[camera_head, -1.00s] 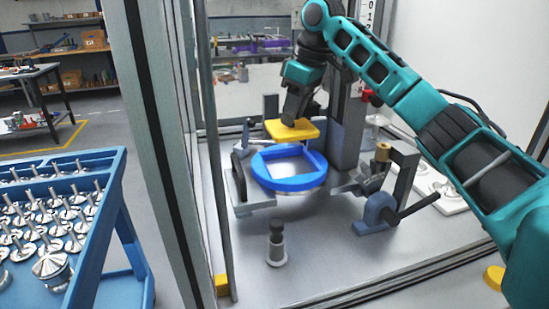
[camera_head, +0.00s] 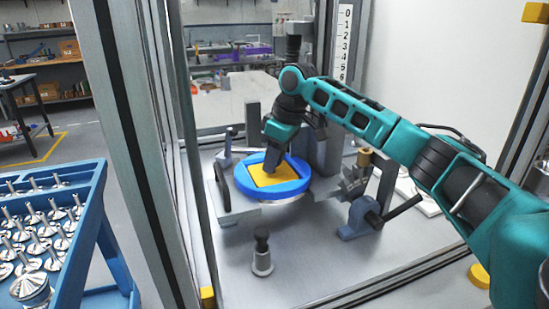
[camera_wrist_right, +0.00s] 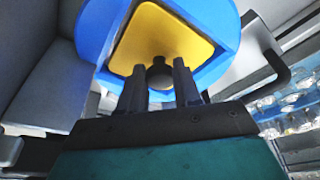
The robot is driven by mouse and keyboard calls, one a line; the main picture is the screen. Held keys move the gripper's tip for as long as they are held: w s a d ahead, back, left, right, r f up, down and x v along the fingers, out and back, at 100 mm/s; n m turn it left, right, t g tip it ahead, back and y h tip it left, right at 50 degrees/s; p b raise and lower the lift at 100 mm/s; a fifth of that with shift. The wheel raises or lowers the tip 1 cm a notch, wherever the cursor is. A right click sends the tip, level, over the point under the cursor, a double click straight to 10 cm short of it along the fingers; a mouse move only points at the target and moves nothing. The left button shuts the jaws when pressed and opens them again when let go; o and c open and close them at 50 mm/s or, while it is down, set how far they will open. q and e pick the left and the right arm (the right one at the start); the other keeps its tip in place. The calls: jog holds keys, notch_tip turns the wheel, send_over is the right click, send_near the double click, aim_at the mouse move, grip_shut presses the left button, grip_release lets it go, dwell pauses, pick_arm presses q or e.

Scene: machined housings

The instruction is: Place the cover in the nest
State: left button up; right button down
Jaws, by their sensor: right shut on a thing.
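The yellow square cover (camera_head: 270,177) is inside the square opening of the blue round nest (camera_head: 293,187) in the head view. My right gripper (camera_head: 270,160) is above it, pointing down. In the right wrist view, my right gripper (camera_wrist_right: 160,85) is shut on the dark knob (camera_wrist_right: 159,73) of the cover (camera_wrist_right: 165,42). The blue nest (camera_wrist_right: 221,22) surrounds the cover there. I cannot tell whether the cover is fully seated. My left gripper is not in view.
A grey clamp with a blue body (camera_head: 360,216) stands right of the nest. A small grey post (camera_head: 262,254) stands in front on the metal plate. Frame posts (camera_head: 135,150) rise at the left. A blue cart (camera_head: 90,225) with several metal parts is outside them.

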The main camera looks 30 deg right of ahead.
aim_at(287, 176)
jog(key=shift+f, duration=0.1)
jog(key=c, duration=0.8)
grip_release()
jog(key=v, duration=1.2)
jog(key=shift+w, duration=0.1)
